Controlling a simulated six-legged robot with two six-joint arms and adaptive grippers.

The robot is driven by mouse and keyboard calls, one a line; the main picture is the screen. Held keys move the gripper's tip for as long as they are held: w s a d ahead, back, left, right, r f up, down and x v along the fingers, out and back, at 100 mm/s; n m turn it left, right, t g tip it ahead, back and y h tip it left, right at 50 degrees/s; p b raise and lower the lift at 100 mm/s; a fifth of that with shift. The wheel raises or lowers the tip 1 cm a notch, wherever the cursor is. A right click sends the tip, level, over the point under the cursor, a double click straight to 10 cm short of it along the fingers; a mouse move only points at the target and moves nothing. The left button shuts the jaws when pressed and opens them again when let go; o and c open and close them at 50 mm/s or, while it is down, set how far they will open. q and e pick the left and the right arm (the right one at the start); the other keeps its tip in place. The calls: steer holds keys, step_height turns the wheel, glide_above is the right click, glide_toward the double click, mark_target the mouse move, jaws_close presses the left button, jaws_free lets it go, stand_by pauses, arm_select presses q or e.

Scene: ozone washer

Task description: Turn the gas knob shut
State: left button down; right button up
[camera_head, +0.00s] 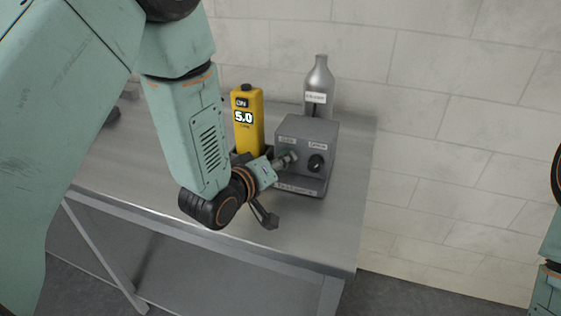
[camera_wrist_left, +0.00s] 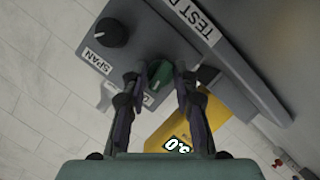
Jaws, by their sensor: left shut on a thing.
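A grey box (camera_head: 318,133) on the metal table has two knobs on its front face. My left gripper (camera_head: 286,160) reaches the left side of that face. In the left wrist view, the left gripper (camera_wrist_left: 158,82) has its two fingers either side of a green knob (camera_wrist_left: 160,72) and is shut on it. The label beside this knob is mostly hidden by a finger. The other knob is black (camera_head: 316,162), to the right of the gripper and untouched. In the left wrist view the black knob (camera_wrist_left: 111,33) has a label reading SPAN. My right gripper is out of view.
A yellow meter (camera_head: 249,138) reading 5.0 stands left of the box, close to my left wrist. A grey metal bottle (camera_head: 319,78) with a label stands behind the box. The metal table (camera_head: 348,190) has bare room at its right and front. A tiled wall (camera_head: 450,110) is behind.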

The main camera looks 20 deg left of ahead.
arm_select(q)
steer(key=shift+a+n+h, duration=0.15)
steer(key=shift+n+h, duration=0.25)
steer(key=shift+n, duration=0.6)
steer(key=n+t+h, duration=0.1)
steer(key=n, duration=0.1)
steer(key=shift+f+n, duration=0.1)
steer(key=shift+n, duration=0.3)
steer(key=n+b, duration=0.1)
steer(key=n, duration=0.1)
steer(key=n+t+h+b, duration=0.1)
steer(key=n, duration=0.1)
steer(key=shift+f+h, duration=0.15)
steer(key=shift+h, duration=0.15)
steer(key=shift+n+t+b, duration=0.9)
steer(key=shift+n+b, duration=0.05)
steer(key=shift+n, duration=1.05)
steer(key=c, duration=1)
jaws_free()
steer(key=shift+w, duration=0.1)
steer(key=shift+c, duration=0.2)
